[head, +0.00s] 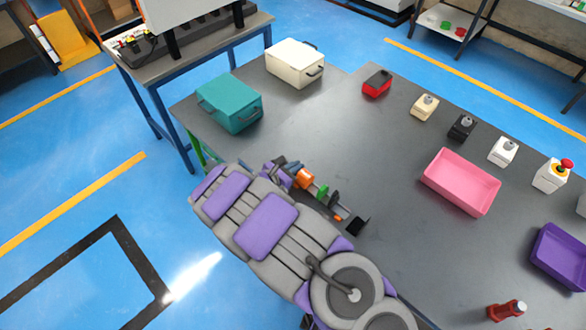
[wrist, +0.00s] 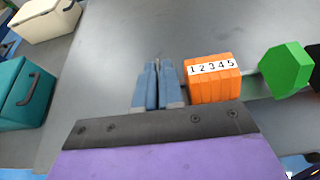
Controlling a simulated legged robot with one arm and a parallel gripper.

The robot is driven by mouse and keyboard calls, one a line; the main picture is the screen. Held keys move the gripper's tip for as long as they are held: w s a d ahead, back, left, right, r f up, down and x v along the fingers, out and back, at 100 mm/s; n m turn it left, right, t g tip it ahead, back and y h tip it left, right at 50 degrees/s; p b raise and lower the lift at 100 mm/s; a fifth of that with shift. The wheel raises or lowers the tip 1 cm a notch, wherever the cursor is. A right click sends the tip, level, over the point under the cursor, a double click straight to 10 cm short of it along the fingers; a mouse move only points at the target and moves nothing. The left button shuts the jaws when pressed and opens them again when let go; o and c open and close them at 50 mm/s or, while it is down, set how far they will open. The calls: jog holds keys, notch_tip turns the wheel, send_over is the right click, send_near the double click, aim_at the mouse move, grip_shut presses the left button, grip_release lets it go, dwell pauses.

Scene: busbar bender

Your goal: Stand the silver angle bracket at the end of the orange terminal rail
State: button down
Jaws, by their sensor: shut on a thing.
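The terminal rail carries an orange block (head: 304,178), which in the wrist view (wrist: 212,84) bears a "1 2 3 4 5" label. A green block (head: 322,192) follows it on the rail, also seen in the wrist view (wrist: 286,70). My gripper (wrist: 158,68) is shut just left of the orange block, with a small gap between them in the picture. The silver angle bracket (wrist: 157,66) shows only as a thin grey sliver between the fingers; most of it is hidden. In the head view my arm hides part of the gripper and rail.
A teal case (head: 230,102) and a cream case (head: 294,62) stand at the table's far left. A pink tray (head: 460,182), a purple tray (head: 560,256) and several small switch boxes are to the right. The dark table between is clear.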

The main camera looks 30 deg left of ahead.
jog(key=shift+a+f, duration=0.15)
jog(key=shift+a, duration=0.15)
jog(key=c, duration=1.5)
grip_release()
jog(key=shift+a+f, duration=0.2)
jog(key=shift+a, duration=0.3)
jog(key=shift+c, duration=0.2)
jog(key=shift+d+r, duration=0.15)
jog(key=shift+d, duration=0.2)
jog(key=shift+s+d+r, duration=0.15)
jog(key=p+v, duration=0.2)
jog(key=v, duration=0.9)
jog(key=shift+s, duration=0.35)
